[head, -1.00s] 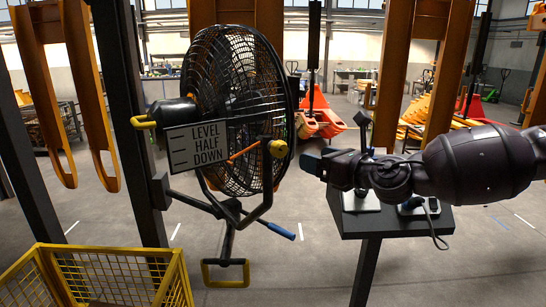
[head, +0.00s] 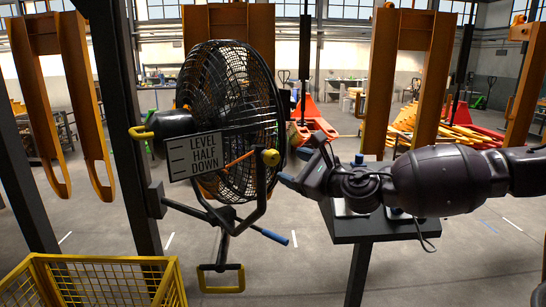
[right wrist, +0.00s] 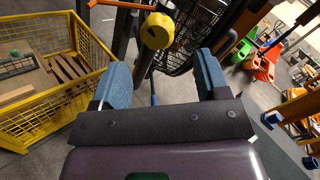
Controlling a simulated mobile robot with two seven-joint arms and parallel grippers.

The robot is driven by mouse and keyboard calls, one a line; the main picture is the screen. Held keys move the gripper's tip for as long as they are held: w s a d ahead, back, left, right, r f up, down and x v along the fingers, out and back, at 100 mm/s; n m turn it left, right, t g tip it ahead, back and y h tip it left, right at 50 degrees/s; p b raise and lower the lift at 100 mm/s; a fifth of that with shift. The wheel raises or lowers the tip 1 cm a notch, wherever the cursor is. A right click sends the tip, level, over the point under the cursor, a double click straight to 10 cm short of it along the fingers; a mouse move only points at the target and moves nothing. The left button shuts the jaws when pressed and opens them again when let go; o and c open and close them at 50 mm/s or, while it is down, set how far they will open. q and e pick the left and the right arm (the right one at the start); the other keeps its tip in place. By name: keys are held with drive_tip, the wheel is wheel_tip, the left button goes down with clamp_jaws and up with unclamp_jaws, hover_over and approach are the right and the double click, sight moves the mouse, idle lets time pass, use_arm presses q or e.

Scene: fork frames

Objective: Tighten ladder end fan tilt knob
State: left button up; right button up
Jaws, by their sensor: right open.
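The black caged fan (head: 235,120) hangs on a bracket from a dark post. A sign (head: 195,156) reading LEVEL, HALF, DOWN sits at its left side. The yellow tilt knob (head: 271,157) is on the right side of the fan's yoke, near an orange pointer rod (head: 240,159). In the right wrist view the knob (right wrist: 157,31) lies ahead of the fingers, roughly midway between them. My right gripper (head: 287,168) is open and empty, just right of the knob in the head view; its blue-padded fingers (right wrist: 160,82) are spread wide. My left gripper is out of view.
A yellow wire crate (head: 100,262) stands at the lower left; the right wrist view shows wood pieces in it. A small dark stand (head: 345,228) is below my right arm. A blue-ended handle (head: 270,236) sticks out beneath the fan. Orange fork frames (head: 398,75) stand behind.

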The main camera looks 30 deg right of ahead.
sight(276, 161)
drive_tip(key=shift+w+a+p, duration=0.3)
drive_tip(key=shift+w+p, duration=0.05)
drive_tip(key=shift+w, duration=0.8)
drive_tip(key=shift+w+a+p, duration=0.25)
drive_tip(key=shift+w+p, duration=0.15)
drive_tip(key=shift+w, duration=0.7)
drive_tip(key=shift+w+a+p, duration=0.3)
drive_tip(key=shift+w+p, duration=0.05)
drive_tip(key=shift+w, duration=0.8)
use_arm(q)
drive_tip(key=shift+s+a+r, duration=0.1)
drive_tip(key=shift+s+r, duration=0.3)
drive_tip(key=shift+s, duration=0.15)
use_arm(e)
drive_tip(key=c, duration=0.9)
drive_tip(key=shift+c, duration=0.2)
use_arm(q)
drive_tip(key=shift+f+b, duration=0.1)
drive_tip(key=shift+b, duration=0.2)
use_arm(e)
drive_tip(key=shift+m, duration=0.4)
